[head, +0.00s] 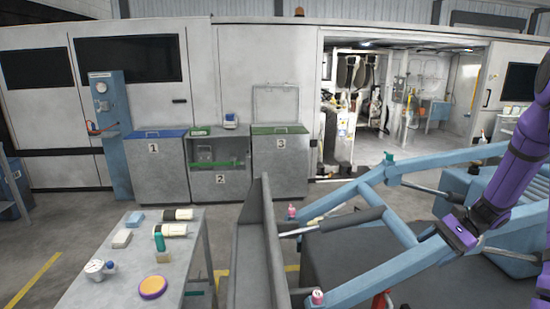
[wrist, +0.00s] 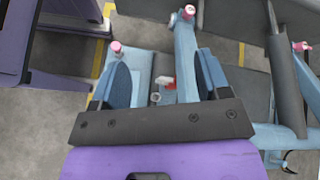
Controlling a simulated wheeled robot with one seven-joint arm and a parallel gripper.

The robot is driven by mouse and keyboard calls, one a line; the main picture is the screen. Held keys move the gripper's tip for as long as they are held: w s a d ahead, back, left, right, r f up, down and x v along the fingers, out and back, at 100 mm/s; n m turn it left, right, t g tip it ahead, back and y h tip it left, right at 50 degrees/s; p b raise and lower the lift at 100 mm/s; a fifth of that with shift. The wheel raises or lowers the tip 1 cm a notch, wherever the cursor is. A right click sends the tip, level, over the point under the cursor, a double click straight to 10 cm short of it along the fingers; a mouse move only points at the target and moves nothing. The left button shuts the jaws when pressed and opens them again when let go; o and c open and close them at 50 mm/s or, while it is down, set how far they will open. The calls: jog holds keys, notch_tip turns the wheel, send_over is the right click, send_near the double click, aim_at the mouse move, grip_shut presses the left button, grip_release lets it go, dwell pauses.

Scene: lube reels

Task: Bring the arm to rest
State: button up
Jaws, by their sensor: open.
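My purple arm (head: 515,165) reaches in from the right side of the head view, bent, over the light-blue loader frame (head: 400,225). In the wrist view my gripper (wrist: 163,64) is open, its two blue-padded fingers wide apart with nothing held between them. The blue frame lies beyond the fingers. A small red-and-white part (wrist: 167,83) and a round grey fitting (wrist: 155,98) show in the gap between the fingers. The fingertips cannot be made out in the head view.
Pink-capped fittings (head: 317,297) sit on the frame near my arm. A grey bucket plate (head: 262,240) stands left of it. A metal table (head: 190,270) holds rolls, a gauge and a yellow-rimmed disc. Numbered bins (head: 155,170) line the back wall, with open floor before them.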

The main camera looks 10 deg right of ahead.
jog(key=s+a+r+n+h, duration=0.35)
jog(key=a+r, duration=0.25)
jog(key=r, duration=0.3)
jog(key=s+a+r+n+h, duration=0.35)
jog(key=a+r, duration=0.25)
jog(key=r, duration=0.3)
jog(key=s+a+r+n+t+h, duration=0.2)
jog(key=s+a+r+n, duration=0.1)
jog(key=s, duration=0.4)
jog(key=s+a+r+n+t+h, duration=0.2)
jog(key=s+a+r+n+t, duration=0.1)
jog(key=s+r, duration=0.3)
jog(key=shift+s+a+r+n, duration=0.3)
jog(key=shift+s+a, duration=0.15)
jog(key=shift+s, duration=0.4)
